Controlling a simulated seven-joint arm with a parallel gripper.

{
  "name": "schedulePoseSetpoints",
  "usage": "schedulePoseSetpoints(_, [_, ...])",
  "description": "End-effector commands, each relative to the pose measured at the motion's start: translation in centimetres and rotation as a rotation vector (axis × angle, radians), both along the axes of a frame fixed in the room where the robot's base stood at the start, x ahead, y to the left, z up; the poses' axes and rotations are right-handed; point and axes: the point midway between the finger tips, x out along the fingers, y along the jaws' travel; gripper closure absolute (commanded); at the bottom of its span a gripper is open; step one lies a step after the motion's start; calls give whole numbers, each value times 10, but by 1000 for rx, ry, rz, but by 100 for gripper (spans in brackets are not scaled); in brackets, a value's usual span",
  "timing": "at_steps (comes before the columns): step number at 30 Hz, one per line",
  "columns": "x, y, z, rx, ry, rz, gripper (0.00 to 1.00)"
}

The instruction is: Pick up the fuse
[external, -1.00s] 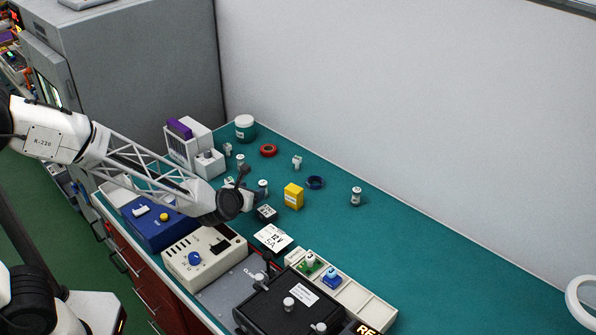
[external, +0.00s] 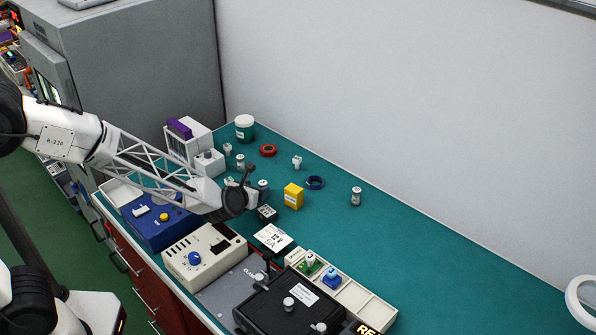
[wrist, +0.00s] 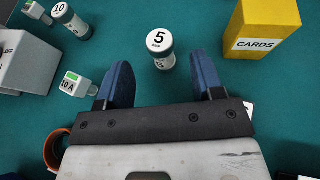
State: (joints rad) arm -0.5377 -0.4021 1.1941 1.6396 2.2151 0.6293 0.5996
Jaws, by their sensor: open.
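A fuse (wrist: 160,48), a short cylinder with a white top marked 5, stands upright between and just beyond my fingertips in the wrist view. It appears in the external view (external: 263,187) just right of my wrist. My gripper (wrist: 164,75) is open, with a blue finger pad on either side and a gap to the fuse. Another cylindrical fuse marked 10 (wrist: 72,20) stands at the upper left. A small block fuse marked 10 A (wrist: 75,84) lies left of my left finger. Another cylindrical fuse (external: 356,196) stands alone farther right on the bench.
A yellow CARDS box (wrist: 262,28) stands close to my right finger. A grey-white block (wrist: 28,62) is at the left. In the external view, a blue ring (external: 315,183) and red ring (external: 268,150) lie behind. The green bench (external: 430,240) is clear at right.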

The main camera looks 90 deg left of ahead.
Motion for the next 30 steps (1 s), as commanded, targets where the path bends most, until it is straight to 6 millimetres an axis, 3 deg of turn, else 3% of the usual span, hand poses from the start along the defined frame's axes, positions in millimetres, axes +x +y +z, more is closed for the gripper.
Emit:
schedulePoseSetpoints(8, [3, 6, -3, -1, 0, 1, 39])
schedulePoseSetpoints(21, [22, 39, -19, 0, 0, 1, 39])
schedulePoseSetpoints(30, [24, 41, -20, 0, 0, 1, 39])
